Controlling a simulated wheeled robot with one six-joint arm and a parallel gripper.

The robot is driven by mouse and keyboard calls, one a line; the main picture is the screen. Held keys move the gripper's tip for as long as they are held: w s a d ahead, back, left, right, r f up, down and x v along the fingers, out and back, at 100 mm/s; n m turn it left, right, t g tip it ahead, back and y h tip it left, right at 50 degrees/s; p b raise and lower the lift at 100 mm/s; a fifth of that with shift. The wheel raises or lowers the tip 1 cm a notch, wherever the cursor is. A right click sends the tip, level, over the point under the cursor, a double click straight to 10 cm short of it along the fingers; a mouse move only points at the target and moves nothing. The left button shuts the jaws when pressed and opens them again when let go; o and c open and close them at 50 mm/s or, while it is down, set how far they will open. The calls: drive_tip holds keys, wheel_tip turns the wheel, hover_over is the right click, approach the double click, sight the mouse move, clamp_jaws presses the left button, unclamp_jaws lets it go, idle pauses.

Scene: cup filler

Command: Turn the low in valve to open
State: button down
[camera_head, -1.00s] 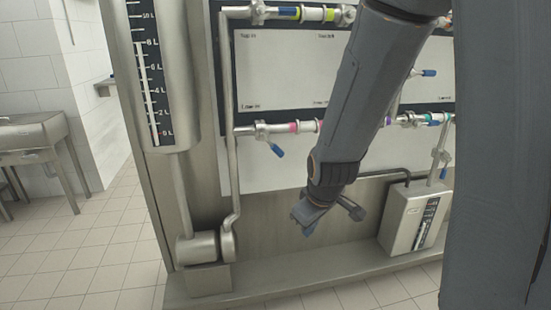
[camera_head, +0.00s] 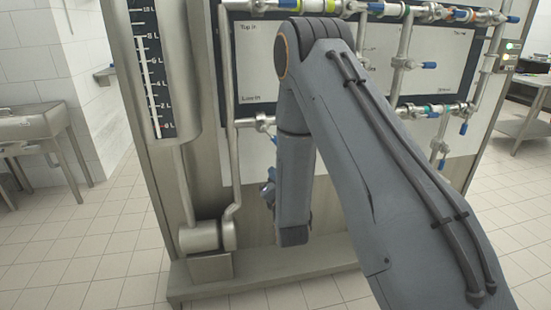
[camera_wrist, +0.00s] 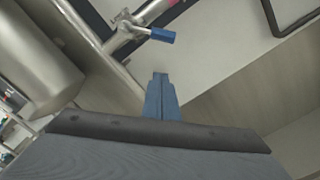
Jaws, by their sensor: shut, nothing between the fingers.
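The low in valve (camera_head: 263,122) sits on the lower pipe, just under the panel's lower-left label. Its forward arm link hides part of it in the head view. In the wrist view its blue-tipped handle (camera_wrist: 161,34) sticks out at an angle to its pipe. My gripper (camera_wrist: 160,77) is shut and empty, its fingertips below the handle tip in the wrist view and apart from it. In the head view my gripper (camera_head: 267,190) shows as a small part left of my arm, lower than the valve.
A steel tank with a level gauge (camera_head: 152,70) and a vertical pipe (camera_head: 232,165) stand left of the valve. More blue-handled valves (camera_head: 428,65) line the pipes at right. A steel base ledge (camera_head: 240,278) runs along the bottom. The tiled floor in front is clear.

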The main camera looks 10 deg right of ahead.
sight(272, 137)
drive_tip(key=w+d+r+p, duration=0.3)
drive_tip(key=w, duration=0.7)
drive_tip(key=shift+w+r, duration=0.15)
drive_tip(key=shift+w, duration=0.1)
